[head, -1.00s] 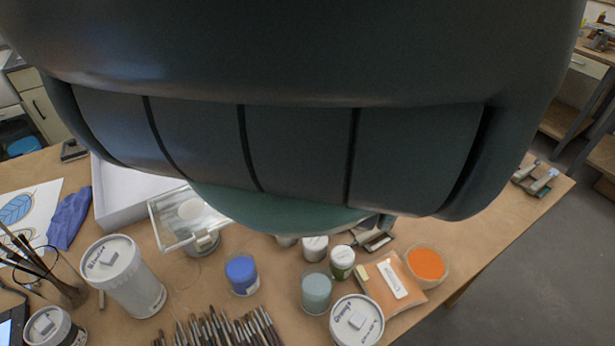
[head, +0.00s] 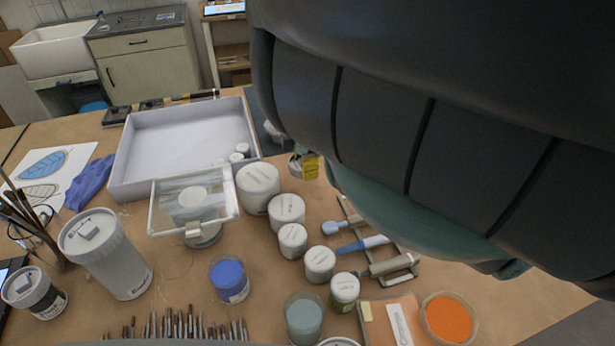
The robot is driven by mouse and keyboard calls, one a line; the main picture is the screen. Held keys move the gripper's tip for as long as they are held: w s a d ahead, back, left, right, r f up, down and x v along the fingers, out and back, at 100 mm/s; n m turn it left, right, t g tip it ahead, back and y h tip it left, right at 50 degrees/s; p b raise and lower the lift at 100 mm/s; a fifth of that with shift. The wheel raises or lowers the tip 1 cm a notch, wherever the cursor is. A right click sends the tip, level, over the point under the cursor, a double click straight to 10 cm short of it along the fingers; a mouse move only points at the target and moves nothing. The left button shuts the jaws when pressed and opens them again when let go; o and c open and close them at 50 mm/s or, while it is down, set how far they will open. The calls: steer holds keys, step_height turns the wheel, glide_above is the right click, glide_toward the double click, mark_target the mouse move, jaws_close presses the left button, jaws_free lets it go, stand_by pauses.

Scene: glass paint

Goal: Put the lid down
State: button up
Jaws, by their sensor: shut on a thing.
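My gripper is not in view; my dark arm covers the upper right and hides the table behind it. I cannot tell which lid is meant, and none shows held. A tall white tub (head: 120,268) at the left wears a white lid (head: 88,236) with a raised tab. A small dark-and-white jar (head: 48,300) at the lower left has a similar lid. A blue paint jar (head: 229,286), a grey-green jar (head: 304,320) and an orange tub (head: 449,318) show their paint, with no lids on. A white lid edge (head: 338,343) is cut off at the bottom.
A white open tray (head: 133,183) stands at the back left. A glass-topped stand (head: 163,223) is before it. White lidded jars (head: 258,182) run diagonally toward the front. Tools (head: 362,245) lie on a rack at the right. Brushes (head: 190,325) line the front.

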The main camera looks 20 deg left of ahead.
mark_target(306, 185)
steer(key=shift+a+f, duration=0.15)
steer(key=shift+f, duration=1.6)
steer(key=shift+d+f, duration=0.2)
steer(key=shift+f, duration=0.3)
steer(key=shift+f, duration=0.1)
steer(key=shift+f, duration=0.15)
steer(key=o, duration=1.1)
steer(key=shift+o, duration=0.2)
steer(key=shift+r, duration=0.2)
